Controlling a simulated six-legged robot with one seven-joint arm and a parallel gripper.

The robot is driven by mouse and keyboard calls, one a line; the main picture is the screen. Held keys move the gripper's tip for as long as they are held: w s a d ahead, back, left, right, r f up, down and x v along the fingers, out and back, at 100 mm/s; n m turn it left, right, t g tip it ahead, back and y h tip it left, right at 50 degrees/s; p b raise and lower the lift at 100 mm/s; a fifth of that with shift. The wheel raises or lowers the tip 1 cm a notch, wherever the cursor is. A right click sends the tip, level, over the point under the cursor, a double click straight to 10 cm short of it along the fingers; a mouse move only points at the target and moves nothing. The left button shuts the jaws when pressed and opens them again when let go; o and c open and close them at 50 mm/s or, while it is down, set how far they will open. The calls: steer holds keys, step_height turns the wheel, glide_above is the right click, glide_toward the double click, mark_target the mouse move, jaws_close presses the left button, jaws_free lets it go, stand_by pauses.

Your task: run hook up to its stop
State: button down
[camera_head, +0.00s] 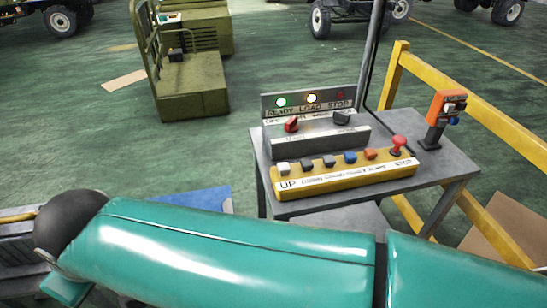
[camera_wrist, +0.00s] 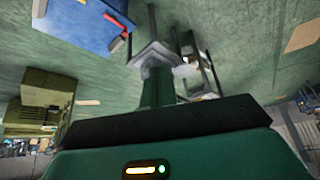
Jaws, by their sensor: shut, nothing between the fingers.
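A yellow button box (camera_head: 345,180) lies along the near edge of a grey table, with "UP" at its left end and "STOP" at its right end. The white button (camera_head: 283,168) is above "UP". Dark, blue (camera_head: 350,157) and orange-red buttons follow, then a red mushroom knob (camera_head: 398,146). Behind, a panel has a lit green READY lamp (camera_head: 281,102), a lit LOAD lamp (camera_head: 311,98) and a dim red STOP lamp (camera_head: 340,96). I cannot make out a hook. My gripper (camera_wrist: 158,80) appears shut and empty in the wrist view, away from the buttons.
The grey table (camera_head: 445,170) also carries an orange device (camera_head: 445,108) and a grey box with red and black knobs. Yellow rails (camera_head: 490,125) stand to its right. A green seat-like vehicle part (camera_head: 190,85) is behind left. My teal arm crosses the foreground. A blue surface (camera_wrist: 80,25) shows in the wrist view.

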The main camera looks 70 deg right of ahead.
steer(key=d+f+m+g+h, duration=0.25)
steer(key=d+m+g, duration=0.35)
steer(key=d+m, duration=1.3)
steer(key=s+d+r+m+g+h, duration=0.1)
steer(key=s+d+m+g, duration=0.2)
steer(key=d, duration=0.8)
steer(key=s+d+r+m+g+h, duration=0.1)
steer(key=s+d+m+g, duration=0.3)
steer(key=s+d+m, duration=0.4)
steer(key=d+r, duration=0.1)
steer(key=d, duration=0.3)
steer(key=shift+d+r, duration=0.15)
steer(key=shift+d, duration=0.05)
